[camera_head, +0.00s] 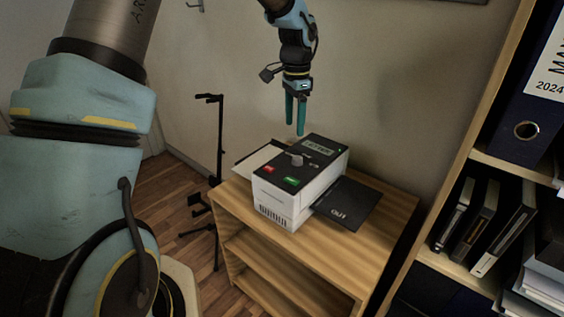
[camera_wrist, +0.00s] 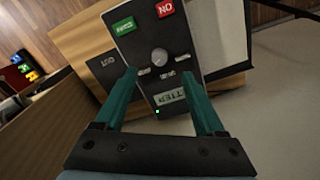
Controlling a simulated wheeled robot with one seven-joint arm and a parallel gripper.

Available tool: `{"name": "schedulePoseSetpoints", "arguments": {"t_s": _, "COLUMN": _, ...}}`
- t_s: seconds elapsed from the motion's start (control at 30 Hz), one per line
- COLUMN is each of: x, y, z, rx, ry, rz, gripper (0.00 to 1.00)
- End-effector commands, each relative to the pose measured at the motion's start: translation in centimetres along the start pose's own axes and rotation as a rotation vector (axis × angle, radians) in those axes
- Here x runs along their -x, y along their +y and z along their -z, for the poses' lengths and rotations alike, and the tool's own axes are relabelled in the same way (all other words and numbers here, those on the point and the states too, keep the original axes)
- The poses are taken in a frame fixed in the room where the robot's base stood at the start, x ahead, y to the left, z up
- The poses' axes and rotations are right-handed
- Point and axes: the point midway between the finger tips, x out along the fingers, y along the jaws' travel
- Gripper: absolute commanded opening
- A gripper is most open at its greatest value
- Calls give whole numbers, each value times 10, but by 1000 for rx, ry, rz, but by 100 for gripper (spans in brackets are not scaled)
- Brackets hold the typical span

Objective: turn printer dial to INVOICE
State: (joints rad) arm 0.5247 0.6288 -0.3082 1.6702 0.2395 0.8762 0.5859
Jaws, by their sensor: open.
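The printer (camera_head: 272,200) is a white box with a black top panel, standing on a wooden shelf unit. Its grey round dial (camera_head: 296,160) sits mid-panel; in the wrist view the dial (camera_wrist: 159,57) appears between and just beyond the fingertips. The small display (camera_head: 318,149) appears to read LETTER. My gripper (camera_head: 295,128) is open and empty, pointing down above the panel's far end, apart from the dial. Its teal fingers also show in the wrist view (camera_wrist: 158,68). The small marks around the dial are too blurred to read.
A red button (camera_head: 269,169) and a green button (camera_head: 291,181) are on the panel's near end. A black OUT tray (camera_head: 350,205) sticks out right. The wooden shelf unit (camera_head: 375,245) has bare top at right. A black stand (camera_head: 219,150) is left; a bookcase (camera_head: 455,140) with binders is right.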

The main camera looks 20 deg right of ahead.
Motion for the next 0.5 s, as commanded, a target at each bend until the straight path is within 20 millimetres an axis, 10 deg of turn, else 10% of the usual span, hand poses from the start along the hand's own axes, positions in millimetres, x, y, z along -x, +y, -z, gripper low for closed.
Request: {"name": "schedulePoseSetpoints", "arguments": {"t_s": 0.5, "x": -61, "y": 6, "z": 22, "rx": -74, "ry": -3, "rz": -9, "gripper": 72}}
